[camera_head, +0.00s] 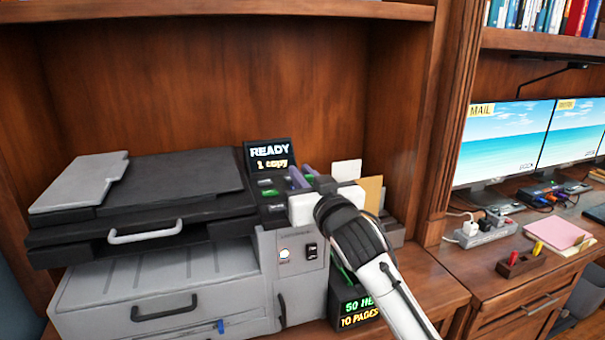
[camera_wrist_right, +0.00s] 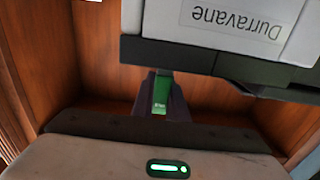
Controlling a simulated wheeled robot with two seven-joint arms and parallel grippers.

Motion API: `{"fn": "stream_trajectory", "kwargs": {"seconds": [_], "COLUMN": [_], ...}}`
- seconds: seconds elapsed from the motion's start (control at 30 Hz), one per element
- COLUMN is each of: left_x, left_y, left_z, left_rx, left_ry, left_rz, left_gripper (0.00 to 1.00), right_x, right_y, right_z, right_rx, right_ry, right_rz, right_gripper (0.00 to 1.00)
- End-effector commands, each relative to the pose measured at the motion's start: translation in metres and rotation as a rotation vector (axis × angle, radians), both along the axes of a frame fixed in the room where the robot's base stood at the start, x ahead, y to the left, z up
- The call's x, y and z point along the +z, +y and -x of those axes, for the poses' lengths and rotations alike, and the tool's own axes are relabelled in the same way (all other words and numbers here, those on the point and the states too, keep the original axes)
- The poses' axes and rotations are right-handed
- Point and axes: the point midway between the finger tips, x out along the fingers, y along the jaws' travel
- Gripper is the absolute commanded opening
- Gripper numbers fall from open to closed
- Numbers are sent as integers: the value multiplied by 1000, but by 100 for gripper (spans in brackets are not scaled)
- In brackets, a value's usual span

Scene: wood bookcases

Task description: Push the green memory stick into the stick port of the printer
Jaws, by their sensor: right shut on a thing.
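The printer (camera_head: 165,270) is a grey and black machine in the left bookcase bay. Its screen (camera_head: 269,158) reads "READY 1 copy". My right gripper (camera_head: 301,178) reaches over the printer's right side from the front. In the right wrist view its dark fingers are shut on the green memory stick (camera_wrist_right: 160,98). The stick's far end meets or nearly meets the dark edge of a grey body labelled "Durravane" (camera_wrist_right: 232,25). I cannot tell whether the end is inside a port; the port itself is hidden. My left gripper is not in view.
A black sign (camera_head: 358,308) with green and yellow text stands low beside the printer. A tan card (camera_head: 372,193) and a white card (camera_head: 347,169) stand behind my gripper. Right are a desk with monitors (camera_head: 503,142), a power strip (camera_head: 484,232) and a pink pad (camera_head: 553,232).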

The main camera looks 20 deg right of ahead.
Motion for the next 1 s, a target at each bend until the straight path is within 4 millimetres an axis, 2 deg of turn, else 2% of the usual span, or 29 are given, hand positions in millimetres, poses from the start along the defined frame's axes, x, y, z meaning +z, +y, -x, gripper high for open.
{"fn": "stream_trajectory", "kwargs": {"seconds": [0.57, 0.6, 0.7, 1.0], "left_x": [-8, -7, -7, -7], "left_y": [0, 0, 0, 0], "left_z": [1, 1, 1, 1], "left_rx": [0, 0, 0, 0], "left_ry": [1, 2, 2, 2], "left_rz": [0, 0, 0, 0], "left_gripper": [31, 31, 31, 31], "right_x": [-16, -15, -15, -15], "right_y": [0, 0, 0, 0], "right_z": [0, 0, 0, 1], "right_rx": [0, 0, 0, 0], "right_ry": [0, 0, 0, 0], "right_rz": [0, 0, 0, 0], "right_gripper": [0, 16, 33, 35]}}
